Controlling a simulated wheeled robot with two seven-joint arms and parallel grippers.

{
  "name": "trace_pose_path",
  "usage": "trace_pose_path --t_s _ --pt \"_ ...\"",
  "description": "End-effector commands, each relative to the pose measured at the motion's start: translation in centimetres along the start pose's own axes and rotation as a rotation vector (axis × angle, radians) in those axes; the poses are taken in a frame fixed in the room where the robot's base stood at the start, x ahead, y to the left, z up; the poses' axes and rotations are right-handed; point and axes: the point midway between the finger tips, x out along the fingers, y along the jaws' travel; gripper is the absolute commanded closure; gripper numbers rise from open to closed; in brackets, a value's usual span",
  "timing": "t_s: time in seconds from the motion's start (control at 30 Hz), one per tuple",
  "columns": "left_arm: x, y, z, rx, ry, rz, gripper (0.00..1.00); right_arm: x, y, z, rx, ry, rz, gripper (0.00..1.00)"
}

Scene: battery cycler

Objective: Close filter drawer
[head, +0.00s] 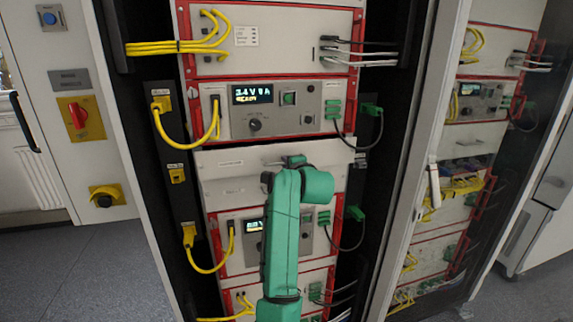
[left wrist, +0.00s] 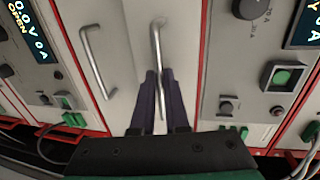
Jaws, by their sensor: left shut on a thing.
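The filter drawer is a plain light-grey front (head: 230,163) between the two instrument modules in the rack's middle column. Its front seems to stand out a little over the red frame; how far I cannot tell. My left gripper (head: 292,160) is at this front, mostly hidden by its own green arm. In the left wrist view, the dark fingers (left wrist: 160,98) are shut around a metal bar handle (left wrist: 155,38). The drawer front also shows there (left wrist: 140,20). My right gripper is not in view.
A second bar handle (left wrist: 93,60) sits on the neighbouring panel. Yellow cables (head: 183,138) and dark cables with green plugs (head: 371,110) hang beside the modules. An open-fronted second rack (head: 465,170) stands right. Grey floor (head: 80,270) is clear at lower left.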

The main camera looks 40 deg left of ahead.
Motion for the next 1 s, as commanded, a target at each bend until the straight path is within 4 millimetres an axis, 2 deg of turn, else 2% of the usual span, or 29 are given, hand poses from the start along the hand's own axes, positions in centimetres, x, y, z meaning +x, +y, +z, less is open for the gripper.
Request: trace_pose_path --t_s 0.77,0.87,1.0 --pt "0.1 0.3 0.0 0.002 -0.002 0.006 1.00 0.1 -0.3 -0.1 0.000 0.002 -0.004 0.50" --pt "1.0 0.2 0.1 0.001 -0.004 0.005 1.00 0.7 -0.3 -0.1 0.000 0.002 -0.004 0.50" --pt "3.4 -0.1 0.1 0.001 -0.005 0.004 1.00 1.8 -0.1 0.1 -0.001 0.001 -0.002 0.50"
